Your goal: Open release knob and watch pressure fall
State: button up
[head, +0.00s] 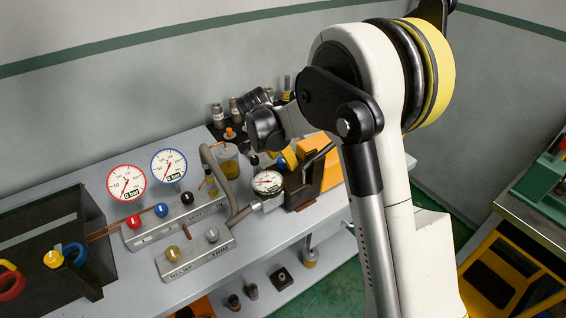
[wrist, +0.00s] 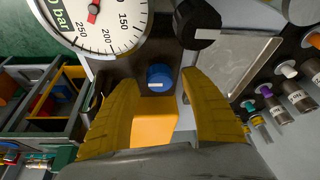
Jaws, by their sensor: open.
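My gripper (wrist: 158,82) is open, its two yellow fingers on either side of a small blue knob (wrist: 158,77) in the wrist view. I cannot tell whether they touch it. A larger black knob (wrist: 198,22) sits just beyond the right fingertip. Which of these is the release knob I cannot tell. A white pressure gauge (wrist: 105,20) is cut off at the top left; its needle is only partly visible. In the head view my gripper (head: 288,158) is over the dark pump block (head: 306,190), beside the round gauge (head: 268,183); the knobs there are hidden.
An orange box (head: 318,158) stands behind the pump. Left of it on the bench are two larger gauges (head: 126,183) with red, blue and black knobs, and a block (head: 197,255) with two knobs. A black bin (head: 50,250) is at far left.

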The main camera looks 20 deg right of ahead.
jog(key=shift+d+f, duration=0.1)
jog(key=shift+f, duration=0.15)
grip_shut()
